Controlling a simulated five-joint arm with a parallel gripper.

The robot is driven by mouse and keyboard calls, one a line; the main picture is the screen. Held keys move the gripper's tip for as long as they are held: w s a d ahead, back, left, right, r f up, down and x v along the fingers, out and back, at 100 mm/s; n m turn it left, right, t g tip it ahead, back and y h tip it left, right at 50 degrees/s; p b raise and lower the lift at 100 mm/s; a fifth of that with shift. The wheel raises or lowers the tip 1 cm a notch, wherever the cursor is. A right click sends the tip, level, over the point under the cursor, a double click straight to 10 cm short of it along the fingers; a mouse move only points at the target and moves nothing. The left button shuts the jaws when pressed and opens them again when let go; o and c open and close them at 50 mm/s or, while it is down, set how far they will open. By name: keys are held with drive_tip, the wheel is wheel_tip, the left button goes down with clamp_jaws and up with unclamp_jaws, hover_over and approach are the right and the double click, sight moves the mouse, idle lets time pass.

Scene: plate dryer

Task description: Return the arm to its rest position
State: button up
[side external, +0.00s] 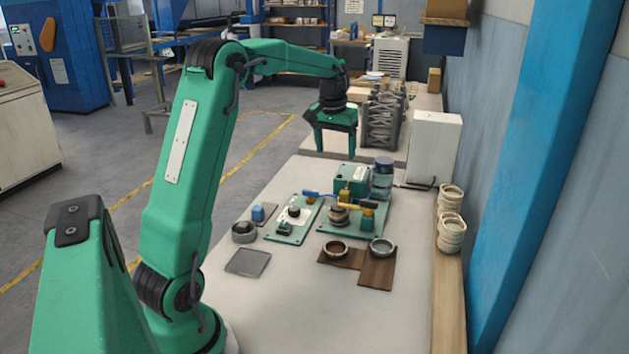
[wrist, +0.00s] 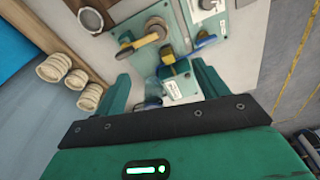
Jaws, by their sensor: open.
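My green arm reaches up and over the table in the side external view. My gripper (side external: 334,150) hangs at the far end, fingers pointing down, above the back part of the table and left of a dark metal rack-like stack. In the wrist view my gripper (wrist: 161,77) shows two green fingers spread apart with nothing held between them. Beyond the fingers lies a green base plate (side external: 340,228) with a green box (side external: 351,178), a blue-handled valve (side external: 325,195) and brass-coloured fittings.
A second green plate (side external: 290,226) lies beside the first. A metal ring (side external: 382,246) and a brown ring (side external: 335,250) sit on brown mats. The table front is clear.

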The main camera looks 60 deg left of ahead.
drive_tip(key=s+d+r+m+t, duration=0.1)
drive_tip(key=s+d+r+m, duration=0.15)
drive_tip(key=s+d, duration=0.45)
drive_tip(key=s+d+r+m+t, duration=0.1)
drive_tip(key=s+d+r, duration=0.25)
drive_tip(key=d, duration=0.65)
drive_tip(key=s+d+f+m+t, duration=0.2)
drive_tip(key=s+d+f+m, duration=0.1)
drive_tip(key=s+d, duration=0.6)
drive_tip(key=s+f, duration=0.1)
drive_tip(key=s, duration=0.2)
drive_tip(key=shift+s+f+h, duration=0.15)
drive_tip(key=shift+s+h, duration=0.1)
drive_tip(key=shift+h, duration=0.15)
